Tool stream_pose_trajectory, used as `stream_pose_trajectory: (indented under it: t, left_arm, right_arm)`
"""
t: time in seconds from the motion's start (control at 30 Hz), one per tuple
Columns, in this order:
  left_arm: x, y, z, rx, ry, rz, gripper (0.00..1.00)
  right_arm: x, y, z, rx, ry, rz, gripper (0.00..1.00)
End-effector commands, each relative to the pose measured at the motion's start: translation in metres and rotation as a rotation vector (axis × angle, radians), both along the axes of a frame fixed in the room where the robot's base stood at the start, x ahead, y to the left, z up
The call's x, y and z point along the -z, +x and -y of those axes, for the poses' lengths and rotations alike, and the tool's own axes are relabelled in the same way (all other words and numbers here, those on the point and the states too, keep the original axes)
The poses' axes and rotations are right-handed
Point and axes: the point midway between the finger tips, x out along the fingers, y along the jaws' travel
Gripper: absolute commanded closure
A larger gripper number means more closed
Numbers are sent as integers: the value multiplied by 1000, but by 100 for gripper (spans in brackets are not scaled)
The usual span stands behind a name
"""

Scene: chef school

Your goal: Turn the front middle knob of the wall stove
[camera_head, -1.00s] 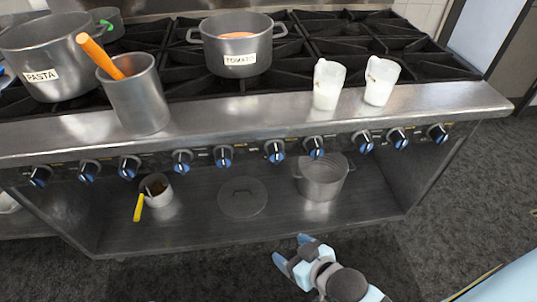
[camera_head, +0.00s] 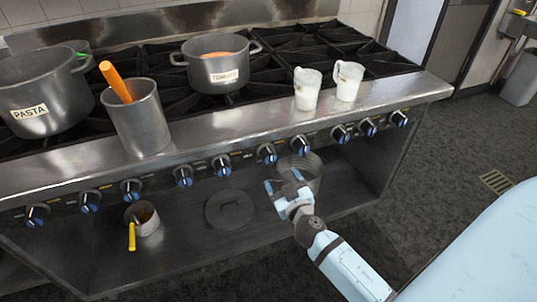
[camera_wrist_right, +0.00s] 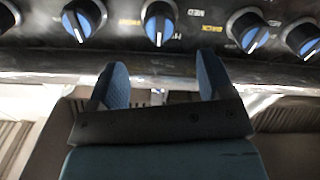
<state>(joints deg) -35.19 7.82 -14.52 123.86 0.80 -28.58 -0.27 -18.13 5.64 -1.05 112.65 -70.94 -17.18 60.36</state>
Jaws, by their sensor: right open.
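The wall stove (camera_head: 215,140) has a row of several black knobs with blue fronts along its front panel. Knobs near the middle of the row (camera_head: 221,165), (camera_head: 267,153) and (camera_head: 300,144) show white pointer marks. My right gripper (camera_head: 282,180) is open and empty, in front of the stove and just below the knob row. In the right wrist view, the open fingertips (camera_wrist_right: 160,75) point up toward one knob (camera_wrist_right: 158,22), roughly centred between them and apart from it. I cannot tell which knob of the full row this is. My left gripper is out of view.
Two white-filled jugs (camera_head: 306,90), (camera_head: 348,82) and a metal container with an orange handle (camera_head: 140,120) stand near the front edge. Pots labelled tomato (camera_head: 215,65) and pasta (camera_head: 45,95) sit on the burners. A shelf below holds a lid (camera_head: 229,209) and a pot.

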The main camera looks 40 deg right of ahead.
Motion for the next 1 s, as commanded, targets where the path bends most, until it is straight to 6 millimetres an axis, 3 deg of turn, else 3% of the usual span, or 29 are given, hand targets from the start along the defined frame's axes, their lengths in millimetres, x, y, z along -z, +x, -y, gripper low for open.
stream_pose_trajectory:
  t: [0.3,0.5,0.93,1.0]
  left_arm:
    - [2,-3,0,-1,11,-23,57]
    - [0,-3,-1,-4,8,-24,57]
    - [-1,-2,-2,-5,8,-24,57]
    - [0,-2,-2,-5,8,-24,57]
  right_arm:
    - [-2,67,16,-1,-1,2,26]
    - [-1,94,22,0,0,0,26]
    - [0,104,25,0,0,-1,26]
    - [0,104,25,0,0,-1,40]
